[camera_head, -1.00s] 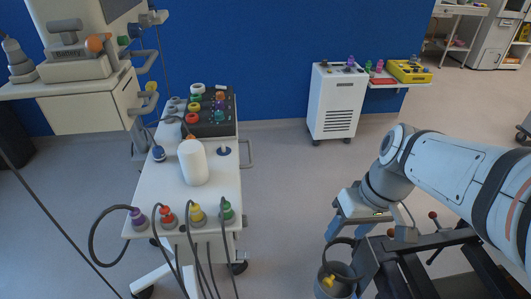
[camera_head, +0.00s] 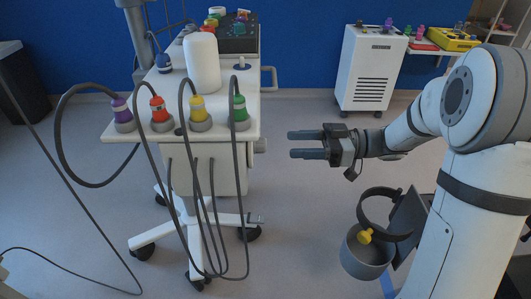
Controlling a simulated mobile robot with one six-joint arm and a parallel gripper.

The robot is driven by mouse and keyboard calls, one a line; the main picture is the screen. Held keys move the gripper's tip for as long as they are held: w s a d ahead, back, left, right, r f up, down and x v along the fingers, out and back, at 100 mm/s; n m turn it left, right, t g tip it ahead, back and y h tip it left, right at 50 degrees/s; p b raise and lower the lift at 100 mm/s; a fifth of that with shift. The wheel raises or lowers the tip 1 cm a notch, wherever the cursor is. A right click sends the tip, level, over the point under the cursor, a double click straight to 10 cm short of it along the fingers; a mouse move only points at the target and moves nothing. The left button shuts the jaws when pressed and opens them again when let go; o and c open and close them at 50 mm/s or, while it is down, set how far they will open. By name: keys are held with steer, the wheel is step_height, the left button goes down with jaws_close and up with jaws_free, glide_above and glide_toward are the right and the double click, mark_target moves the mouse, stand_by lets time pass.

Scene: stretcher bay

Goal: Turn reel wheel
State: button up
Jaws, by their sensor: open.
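My gripper (camera_head: 290,145) is open and empty, its two fingers level and pointing left. It is in the air to the right of the white cart (camera_head: 247,118). A gap shows between the fingertips and the cart's right side.
Purple, red, yellow and green plugs (camera_head: 239,112) with looping black cables line the cart's front edge. A white cylinder (camera_head: 202,62) stands behind them. Cables and wheeled cart legs (camera_head: 210,220) reach across the floor. A white cabinet (camera_head: 368,70) stands at the back right.

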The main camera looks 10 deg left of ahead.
mark_target(257, 145)
steer(key=b+x, duration=0.1)
steer(key=x, duration=0.6)
steer(key=shift+a, duration=0.15)
